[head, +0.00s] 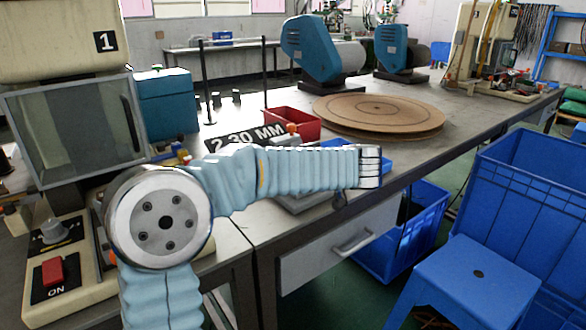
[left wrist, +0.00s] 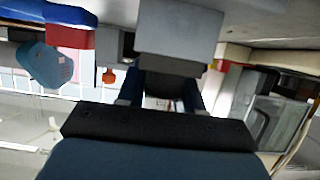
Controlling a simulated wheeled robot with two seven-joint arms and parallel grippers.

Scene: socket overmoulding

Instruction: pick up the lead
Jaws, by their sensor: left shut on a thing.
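My left arm crosses the head view, its forearm over the front edge of the bench, and its far end hides the left gripper's jaws there. In the left wrist view the left gripper (left wrist: 161,100) shows with its two dark fingers shut on a dark piece, the lead (left wrist: 165,84) as far as I can tell. Its outline is dim and the rest of it cannot be made out. A grey block (left wrist: 180,30) lies just beyond the fingertips in that view; I cannot tell whether they touch. My right gripper is not in view.
On the bench (head: 455,108) are a red bin (head: 285,123), a sign reading 2.30 MM (head: 245,138), a blue tray (head: 375,165) partly behind my forearm, and a brown disc (head: 380,112). A machine (head: 65,120) stands left. Blue crates (head: 535,185) and a blue stool (head: 470,280) stand right.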

